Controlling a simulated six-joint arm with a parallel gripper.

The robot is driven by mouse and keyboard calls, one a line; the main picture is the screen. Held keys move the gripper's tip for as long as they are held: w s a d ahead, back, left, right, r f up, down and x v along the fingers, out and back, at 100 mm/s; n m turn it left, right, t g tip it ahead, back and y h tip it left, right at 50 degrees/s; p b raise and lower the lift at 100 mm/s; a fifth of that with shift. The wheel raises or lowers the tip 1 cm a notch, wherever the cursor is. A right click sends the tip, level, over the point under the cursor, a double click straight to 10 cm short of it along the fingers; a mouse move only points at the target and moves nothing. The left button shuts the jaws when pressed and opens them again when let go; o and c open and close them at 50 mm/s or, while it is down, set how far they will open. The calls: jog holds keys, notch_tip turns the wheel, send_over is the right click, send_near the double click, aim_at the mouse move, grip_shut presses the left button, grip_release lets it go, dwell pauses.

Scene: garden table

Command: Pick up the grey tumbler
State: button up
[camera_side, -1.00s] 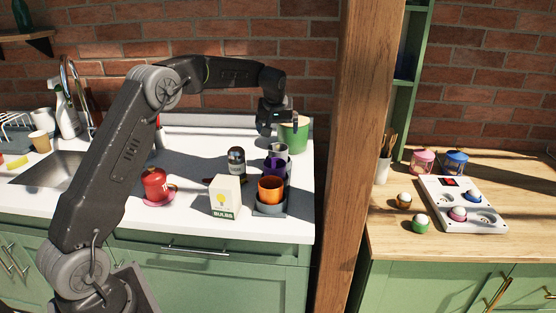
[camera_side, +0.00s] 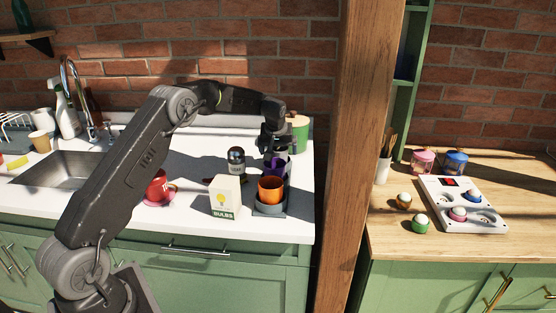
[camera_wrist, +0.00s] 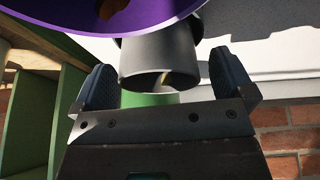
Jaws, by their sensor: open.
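The grey tumbler (camera_wrist: 150,55) shows in the wrist view, between the two fingers of my gripper (camera_wrist: 162,64). The fingers are open, one on each side of it, with a gap visible. In the side view my gripper (camera_side: 275,150) is lowered at the back of the tumbler row and hides the grey tumbler. The purple tumbler (camera_side: 274,170) stands just in front of it, and its purple rim (camera_wrist: 60,12) fills the top of the wrist view. The orange tumbler (camera_side: 270,187) stands at the front of the row.
The row stands on a grey holder (camera_side: 270,210). To its left are a dark-topped jar (camera_side: 236,161) and a bulbs box (camera_side: 225,197), with a red mug (camera_side: 157,187) farther left. A green pot (camera_side: 300,133) stands behind my gripper. A wooden post (camera_side: 355,160) rises on the right.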

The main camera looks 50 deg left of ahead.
jog(key=shift+c, duration=0.4)
jog(key=c, duration=0.9)
jog(key=shift+c, duration=0.2)
jog(key=shift+r, duration=0.2)
